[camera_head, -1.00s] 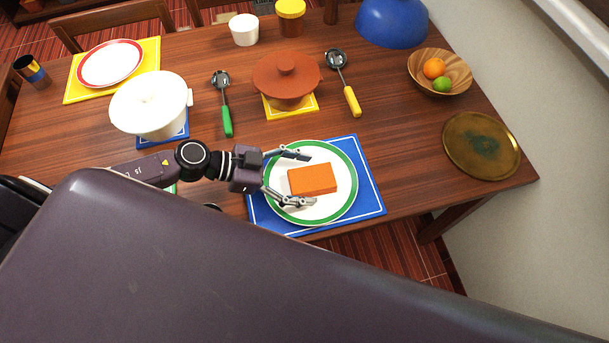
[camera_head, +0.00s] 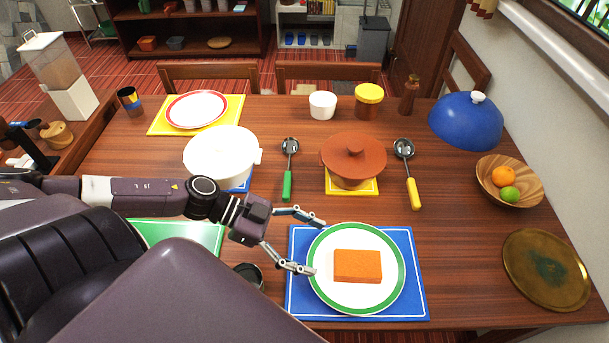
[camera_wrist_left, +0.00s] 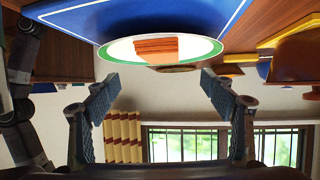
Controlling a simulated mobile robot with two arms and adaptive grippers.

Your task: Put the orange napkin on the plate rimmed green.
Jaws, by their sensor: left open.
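The orange napkin (camera_head: 357,266), a folded block, lies on the plate rimmed green (camera_head: 326,290), a little right of its middle. The plate rests on a blue placemat (camera_head: 416,309) near the table's front edge. My left gripper (camera_head: 318,247) is open and empty at the plate's left edge, its fingers apart and clear of the napkin. In the left wrist view the napkin (camera_wrist_left: 157,46) and the plate (camera_wrist_left: 205,48) show beyond the spread fingers (camera_wrist_left: 155,87). My right gripper is not in view.
A fruit bowl (camera_head: 525,190) and a brass tray (camera_head: 520,285) are at right. Bare wood lies between placemat and tray.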

